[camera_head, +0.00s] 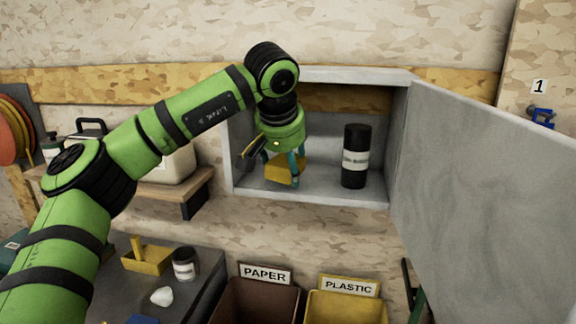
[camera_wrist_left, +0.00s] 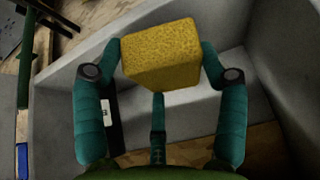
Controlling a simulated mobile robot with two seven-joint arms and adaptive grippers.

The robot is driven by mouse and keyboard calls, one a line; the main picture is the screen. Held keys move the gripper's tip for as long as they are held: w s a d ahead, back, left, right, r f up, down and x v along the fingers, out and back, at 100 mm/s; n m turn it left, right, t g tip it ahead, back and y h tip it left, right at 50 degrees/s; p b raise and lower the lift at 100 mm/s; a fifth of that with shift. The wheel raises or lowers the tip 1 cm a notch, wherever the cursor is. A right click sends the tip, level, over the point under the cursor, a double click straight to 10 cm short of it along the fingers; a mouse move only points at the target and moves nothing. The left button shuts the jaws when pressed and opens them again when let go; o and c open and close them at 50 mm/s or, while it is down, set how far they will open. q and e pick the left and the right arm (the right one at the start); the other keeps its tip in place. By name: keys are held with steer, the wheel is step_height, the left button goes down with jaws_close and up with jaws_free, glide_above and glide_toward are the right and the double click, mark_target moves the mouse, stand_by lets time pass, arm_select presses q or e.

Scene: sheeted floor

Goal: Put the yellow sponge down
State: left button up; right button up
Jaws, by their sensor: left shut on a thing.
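The yellow sponge (camera_wrist_left: 160,58) is a block held between the teal fingers of my left gripper (camera_wrist_left: 163,62) in the left wrist view. In the head view the left gripper (camera_head: 285,165) is inside an open grey wall cabinet (camera_head: 308,196), at its left side. The sponge (camera_head: 284,170) shows there between the fingers, low over the cabinet floor. I cannot tell whether it touches the floor. My right gripper is in neither view.
A black canister with a white label (camera_head: 355,158) stands at the cabinet's right. The cabinet door (camera_head: 480,190) hangs open to the right. A paper bin (camera_head: 262,300) and a plastic bin (camera_head: 345,305) stand below. A shelf with a container (camera_head: 175,165) is at left.

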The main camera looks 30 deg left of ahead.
mark_target(284, 162)
arm_select(q)
steer(key=p+x, duration=0.2)
steer(key=shift+f, duration=0.3)
steer(key=shift+a+f, duration=0.1)
steer(key=shift+f, duration=0.3)
steer(key=o, duration=1.2)
steer(key=shift+f+b, duration=0.2)
steer(key=shift+b, duration=0.15)
steer(key=shift+s+r, duration=0.2)
steer(key=shift+r, duration=0.1)
steer(key=b+v, duration=0.1)
steer(key=v, duration=0.2)
steer(key=b+v, duration=0.1)
steer(key=v, duration=0.1)
steer(key=shift+w+a+r+b, duration=0.15)
steer(key=shift+r+b, duration=0.2)
steer(key=shift+r, duration=0.05)
steer(key=shift+s+r, duration=0.2)
steer(key=shift+r, duration=0.25)
